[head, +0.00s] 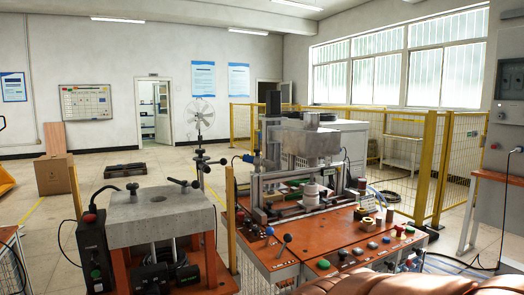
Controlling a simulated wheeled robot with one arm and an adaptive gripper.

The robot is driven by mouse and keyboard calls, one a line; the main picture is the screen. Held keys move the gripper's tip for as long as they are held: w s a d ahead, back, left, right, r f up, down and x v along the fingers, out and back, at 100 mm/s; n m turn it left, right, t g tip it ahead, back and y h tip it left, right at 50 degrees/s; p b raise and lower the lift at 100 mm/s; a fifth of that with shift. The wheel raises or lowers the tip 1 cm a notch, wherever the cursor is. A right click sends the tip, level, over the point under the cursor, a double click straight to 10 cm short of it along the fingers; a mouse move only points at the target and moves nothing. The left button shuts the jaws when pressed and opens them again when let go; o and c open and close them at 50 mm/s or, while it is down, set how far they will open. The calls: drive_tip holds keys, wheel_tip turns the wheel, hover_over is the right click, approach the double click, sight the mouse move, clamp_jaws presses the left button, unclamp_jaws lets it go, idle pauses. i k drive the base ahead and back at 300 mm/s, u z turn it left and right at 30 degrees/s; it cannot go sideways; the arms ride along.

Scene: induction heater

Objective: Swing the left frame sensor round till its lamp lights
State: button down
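The induction heater machine stands right of centre on an orange-red bench (287,258), with a metal frame (258,178) around its work area. A small dark part with a cable (246,158) sits at the frame's upper left side and may be the left frame sensor. It is too small to tell which way it points or whether a lamp on it is lit. A grey block (312,142) sits across the frame's top, and a pale stacked cylinder (311,193) stands below it. My gripper is not in view.
A second bench with a grey slab (160,215) and black control box (95,250) stands front left. A yellow post (231,218) rises between the benches. Yellow mesh fencing (461,150) closes the right and back.

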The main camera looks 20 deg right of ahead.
sight(258, 162)
drive_tip(key=z, duration=0.7)
drive_tip(key=i, duration=1.2)
drive_tip(key=u, duration=0.4)
